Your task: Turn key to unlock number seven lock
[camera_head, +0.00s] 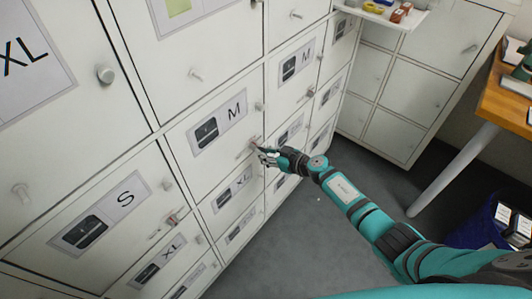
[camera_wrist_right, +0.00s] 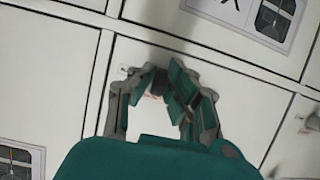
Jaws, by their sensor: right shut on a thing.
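My right gripper (camera_head: 264,155) reaches in from the right to the lower right edge of the white locker door marked M (camera_head: 214,160). Its fingers also show in the wrist view (camera_wrist_right: 166,86), closed together close to the door face. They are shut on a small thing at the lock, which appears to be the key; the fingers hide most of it. The lock (camera_head: 254,143) is largely covered, and I cannot read a number on it. A similar lock with a small reddish-brown thing at it (camera_head: 173,219) is on the S door (camera_head: 105,215). My left gripper is not in view.
Round door knobs (camera_head: 105,74) stick out from the locker fronts. A white shelf (camera_head: 385,14) with small coloured items is at the top. A wooden table (camera_head: 506,105) and a blue bin (camera_head: 478,228) stand at the right. The grey floor between is clear.

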